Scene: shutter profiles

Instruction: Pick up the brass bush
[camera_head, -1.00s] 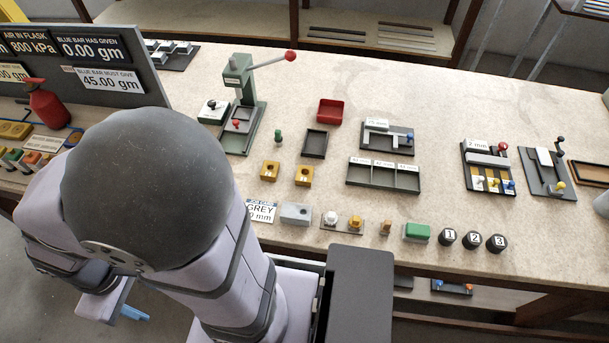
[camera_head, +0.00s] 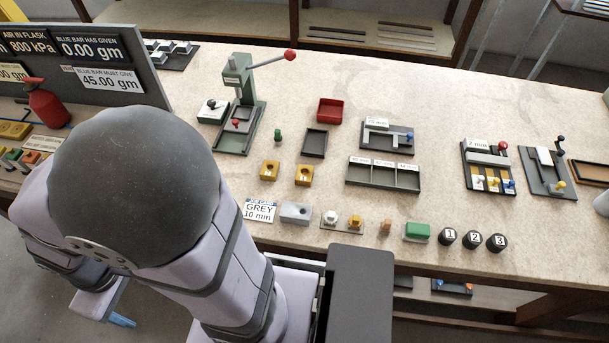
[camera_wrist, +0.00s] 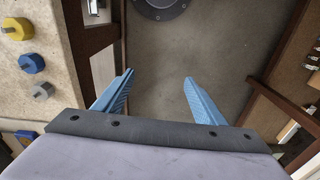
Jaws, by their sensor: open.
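A small plate carries a pale silvery piece (camera_head: 331,217) and a yellow brass-coloured piece (camera_head: 355,222) near the front edge of the bench. A small tan-brown piece (camera_head: 386,227) stands just right of that plate. I cannot tell for sure which of these is the brass bush. My gripper (camera_wrist: 158,80) is open, its two blue fingers apart with only floor between them. In the head view a blue fingertip (camera_head: 122,320) shows low at the left, beyond the bench's front edge and well away from these pieces.
A job card (camera_head: 259,211) reads GREY 10 mm. A grey block (camera_head: 296,213) and a green block (camera_head: 416,232) flank the small pieces. Numbered black cylinders (camera_head: 448,238) stand to the right. A green lever press (camera_head: 240,105) stands behind. My arm covers the bench's left front.

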